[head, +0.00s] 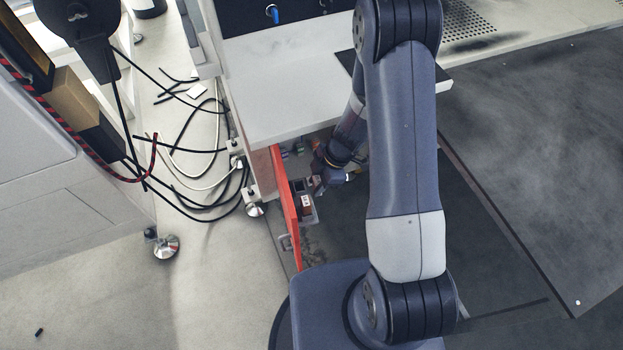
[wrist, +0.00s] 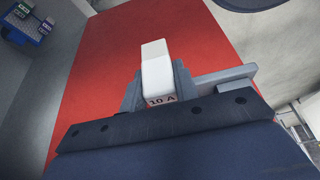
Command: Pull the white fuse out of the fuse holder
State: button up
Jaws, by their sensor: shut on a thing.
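The white fuse (wrist: 155,65), marked 10 A, stands out in front of a red panel (wrist: 95,75) in the wrist view. My gripper (wrist: 157,82) is shut on it, with one grey jaw on each side. The fuse's far end is in front of the red, and I cannot tell whether it is still seated. The fuse holder is not clearly made out behind the jaws. In the head view my gripper (head: 308,188) is at the right face of the upright red panel (head: 289,212), below the white tabletop; the fuse is too small there to tell.
A grey bar (wrist: 225,77) juts out right of the jaws. A blue rack with small coloured blocks (wrist: 27,22) is at the upper left. In the head view, the white tabletop (head: 285,85) overhangs my wrist, and loose cables (head: 190,150) lie on the floor to the left.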

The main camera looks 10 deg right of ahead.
jog(key=w+d+r+b, duration=0.1)
jog(key=w+d+b, duration=0.1)
jog(key=d, duration=1.4)
jog(key=shift+w+r, duration=0.25)
jog(key=shift+w, duration=0.2)
jog(key=shift+r, duration=0.1)
jog(key=shift+a+r, duration=0.1)
jog(key=shift+r, duration=1.3)
jog(key=shift+r, duration=0.15)
jog(key=shift+r+p, duration=0.45)
jog(key=shift+r, duration=0.9)
